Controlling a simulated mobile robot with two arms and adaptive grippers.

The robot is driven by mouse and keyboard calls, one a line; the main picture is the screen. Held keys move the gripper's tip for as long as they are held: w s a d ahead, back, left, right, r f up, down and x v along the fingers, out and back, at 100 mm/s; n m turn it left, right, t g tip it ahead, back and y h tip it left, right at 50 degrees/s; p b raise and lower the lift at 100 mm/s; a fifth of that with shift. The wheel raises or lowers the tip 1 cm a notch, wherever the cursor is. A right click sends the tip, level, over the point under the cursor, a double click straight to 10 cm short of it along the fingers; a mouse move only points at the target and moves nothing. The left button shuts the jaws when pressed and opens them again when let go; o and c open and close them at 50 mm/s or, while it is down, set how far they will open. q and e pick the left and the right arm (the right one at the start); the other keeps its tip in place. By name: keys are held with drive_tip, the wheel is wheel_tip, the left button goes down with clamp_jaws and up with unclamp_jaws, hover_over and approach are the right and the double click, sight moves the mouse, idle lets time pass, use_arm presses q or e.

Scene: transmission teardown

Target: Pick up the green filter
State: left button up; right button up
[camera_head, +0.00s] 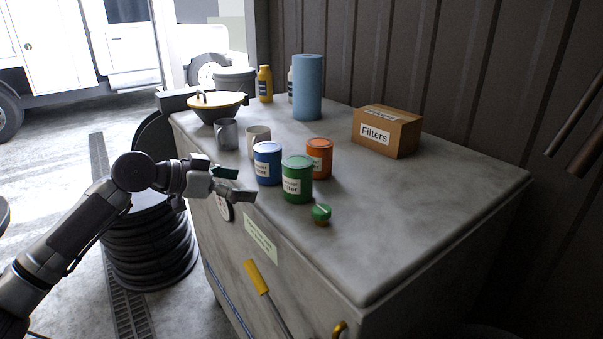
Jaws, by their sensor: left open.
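The green filter (297,180) is a green can with a white label, upright near the front left edge of the grey bench top. A blue filter (267,163) stands to its left and an orange filter (319,157) stands behind it to the right. A small green-topped cap (321,214) lies in front of it to the right. My left gripper (245,186) is open and empty at the bench's left edge, left of the green filter and apart from it. My right gripper is not in view.
Two mugs (227,134), a yellow bowl-like funnel (217,107), a yellow bottle (265,84) and a blue roll (308,87) stand further back. A cardboard Filters box (387,132) sits at the back right. The right part of the bench top (430,210) is clear.

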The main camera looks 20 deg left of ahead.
sight(284, 187)
use_arm(q)
drive_tip(key=p+x, duration=0.1)
drive_tip(key=x, duration=0.1)
drive_tip(key=p+x, duration=0.1)
drive_tip(key=x, duration=0.2)
drive_tip(key=p+x, duration=0.1)
drive_tip(key=x, duration=0.2)
drive_tip(key=shift+d+r, duration=0.35)
drive_tip(key=shift+d, duration=0.1)
drive_tip(key=shift+d+p, duration=0.2)
drive_tip(key=shift+p, duration=0.1)
drive_tip(key=p+x, duration=0.3)
drive_tip(key=x, duration=0.1)
drive_tip(key=shift+w+d+f, duration=0.1)
drive_tip(key=shift+w+d, duration=0.05)
drive_tip(key=shift+d, duration=0.1)
drive_tip(key=shift+w+d+f, duration=0.15)
drive_tip(key=shift+f, duration=0.05)
drive_tip(key=c, duration=1.5)
drive_tip(key=shift+r, duration=0.1)
drive_tip(key=shift+c, duration=0.3)
